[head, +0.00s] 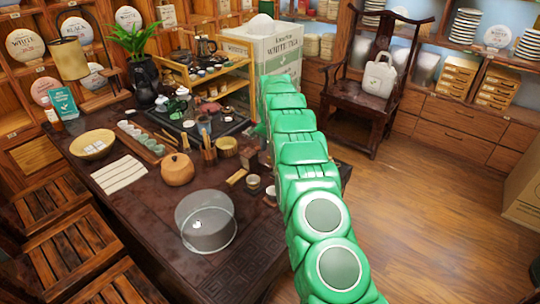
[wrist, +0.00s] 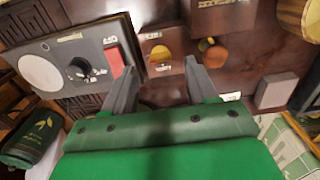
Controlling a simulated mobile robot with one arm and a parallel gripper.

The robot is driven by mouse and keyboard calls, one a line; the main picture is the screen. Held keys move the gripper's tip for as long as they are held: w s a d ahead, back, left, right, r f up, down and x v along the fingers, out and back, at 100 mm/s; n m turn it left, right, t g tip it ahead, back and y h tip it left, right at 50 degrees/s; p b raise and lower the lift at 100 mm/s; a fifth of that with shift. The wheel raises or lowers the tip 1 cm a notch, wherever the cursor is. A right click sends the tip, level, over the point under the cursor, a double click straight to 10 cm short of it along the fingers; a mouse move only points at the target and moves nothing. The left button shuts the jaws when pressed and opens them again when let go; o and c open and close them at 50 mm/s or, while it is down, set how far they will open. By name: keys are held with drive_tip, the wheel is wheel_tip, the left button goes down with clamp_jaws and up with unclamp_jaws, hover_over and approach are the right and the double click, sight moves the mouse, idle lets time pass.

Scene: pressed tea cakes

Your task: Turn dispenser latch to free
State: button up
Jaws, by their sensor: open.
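In the wrist view my gripper (wrist: 158,66) is open and empty, its two grey fingers spread toward a dark wooden surface. To the left, a grey unit (wrist: 75,65) carries a black dial (wrist: 87,69), a white disc and a red switch (wrist: 114,62). I cannot tell which part is the dispenser latch or how it is set. In the head view my green arm hides the gripper.
The dark tea table (head: 150,235) holds a glass dome (head: 206,220), a round wooden pot (head: 177,170), a bowl (head: 92,144) and a tea tray. A white tea box (head: 262,48) stands behind. A wooden chair (head: 375,85) is at the back right. The floor (head: 430,220) at right is clear.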

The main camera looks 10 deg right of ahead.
sight(270, 159)
drive_tip(key=shift+f, duration=1.8)
drive_tip(key=shift+c, duration=0.3)
drive_tip(key=c, duration=1)
